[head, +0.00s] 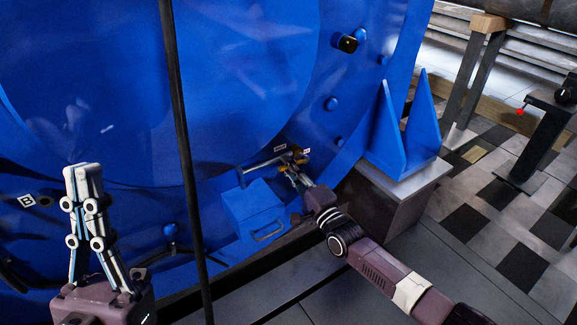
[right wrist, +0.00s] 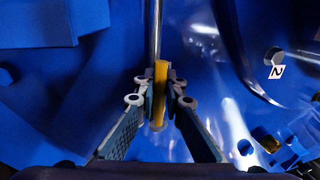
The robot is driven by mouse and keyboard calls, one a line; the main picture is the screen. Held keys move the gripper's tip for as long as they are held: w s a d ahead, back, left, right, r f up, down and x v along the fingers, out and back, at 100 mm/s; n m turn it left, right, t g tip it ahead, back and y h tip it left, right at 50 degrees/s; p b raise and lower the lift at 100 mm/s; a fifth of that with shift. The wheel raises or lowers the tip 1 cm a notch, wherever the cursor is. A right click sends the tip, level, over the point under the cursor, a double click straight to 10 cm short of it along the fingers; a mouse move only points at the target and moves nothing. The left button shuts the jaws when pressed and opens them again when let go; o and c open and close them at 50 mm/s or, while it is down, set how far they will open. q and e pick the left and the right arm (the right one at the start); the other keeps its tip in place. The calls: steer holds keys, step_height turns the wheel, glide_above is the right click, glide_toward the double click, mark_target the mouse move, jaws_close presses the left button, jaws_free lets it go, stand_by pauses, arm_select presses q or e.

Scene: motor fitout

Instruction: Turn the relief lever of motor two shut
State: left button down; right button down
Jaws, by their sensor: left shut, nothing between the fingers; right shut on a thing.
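The big blue motor casing (head: 240,60) fills much of the head view. Low on it, a silver rod (head: 262,163) runs toward a lever with a yellow grip (right wrist: 160,80), which shows upright in the right wrist view. My right gripper (head: 288,166) is shut on this yellow grip; its fingers (right wrist: 160,88) press on it from both sides. The fingers partly hide the lever in the head view. My left gripper (head: 82,168) is shut and empty, raised in front of the casing at the left.
A blue box with a handle (head: 254,208) sits below the rod. A blue bracket (head: 405,135) stands to the right on a grey block. A white tag with a dark mark (right wrist: 277,72) is near the grip. A dark vertical pole (head: 180,120) crosses between my arms. Checkered floor lies at right.

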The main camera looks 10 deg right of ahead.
steer(key=shift+d, duration=0.1)
stand_by(0.3)
steer(key=c, duration=2)
jaws_free()
steer(key=v, duration=1.2)
steer(key=shift+s, duration=0.1)
